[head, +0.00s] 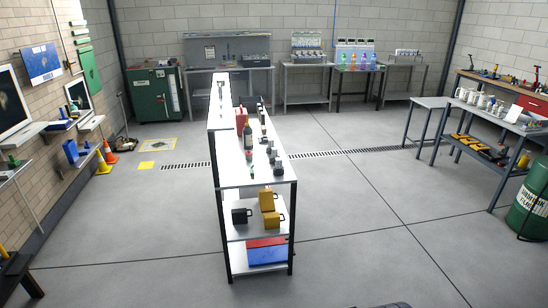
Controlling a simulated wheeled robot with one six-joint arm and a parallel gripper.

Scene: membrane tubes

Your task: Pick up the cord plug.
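I cannot pick out the cord plug for certain at this distance. My gripper is not in view. A tall narrow shelf unit (262,177) with a white top stands in the middle of the floor. Several small dark and grey items (275,160) stand in a row on its top, too small to name. A dark bottle (248,136) stands upright farther back on the same top.
The shelf unit's lower levels hold yellow and dark mugs (267,200) and red and blue flat items (267,255). Workbenches line the back wall. A table (490,112) with white mugs and a green drum (530,205) stand at the right. Orange and yellow cones (108,152) stand at the left. Wide floor (370,220) is clear.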

